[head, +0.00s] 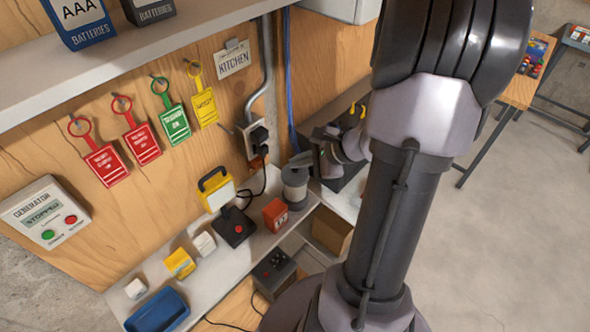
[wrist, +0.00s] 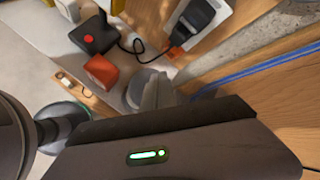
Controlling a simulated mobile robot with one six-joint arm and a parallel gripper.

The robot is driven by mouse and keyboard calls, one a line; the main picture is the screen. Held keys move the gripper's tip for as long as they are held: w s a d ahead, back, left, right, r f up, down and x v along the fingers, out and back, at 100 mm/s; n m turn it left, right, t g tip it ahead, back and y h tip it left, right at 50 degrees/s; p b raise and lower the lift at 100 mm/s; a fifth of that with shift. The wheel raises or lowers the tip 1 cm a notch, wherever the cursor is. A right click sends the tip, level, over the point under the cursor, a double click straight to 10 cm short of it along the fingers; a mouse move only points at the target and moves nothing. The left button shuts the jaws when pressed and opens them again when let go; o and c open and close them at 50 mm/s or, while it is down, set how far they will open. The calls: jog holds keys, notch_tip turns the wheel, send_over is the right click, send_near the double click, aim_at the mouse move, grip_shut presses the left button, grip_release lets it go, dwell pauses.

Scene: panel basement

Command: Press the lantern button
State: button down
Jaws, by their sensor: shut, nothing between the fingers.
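The lantern (head: 216,190) is a yellow and white box with a black handle, standing on the bench against the wooden wall. A black box (head: 241,236) with a round red button (head: 238,229) sits just in front of it; this box also shows in the wrist view (wrist: 95,34). I cannot tell whether that button belongs to the lantern. My gripper (head: 302,159) is shut and empty, to the right of the lantern and apart from it. In the wrist view the closed grey fingers (wrist: 160,91) reach over a grey spool (wrist: 138,91).
A red box (head: 275,215) and the spool (head: 295,184) stand between my gripper and the black box. A socket with a black plug (head: 258,137) is on the wall above. A generator panel (head: 46,216) with green and red buttons hangs at left. A blue tray (head: 158,312) lies at the bench's near end.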

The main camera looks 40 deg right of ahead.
jog(key=shift+f+b, duration=0.4)
jog(key=shift+b, duration=0.15)
dwell(0.4)
dwell(0.4)
jog(key=shift+r+p, duration=0.5)
jog(key=shift+r, duration=0.35)
notch_tip(320, 180, up, 5)
jog(key=p, duration=0.3)
dwell(0.4)
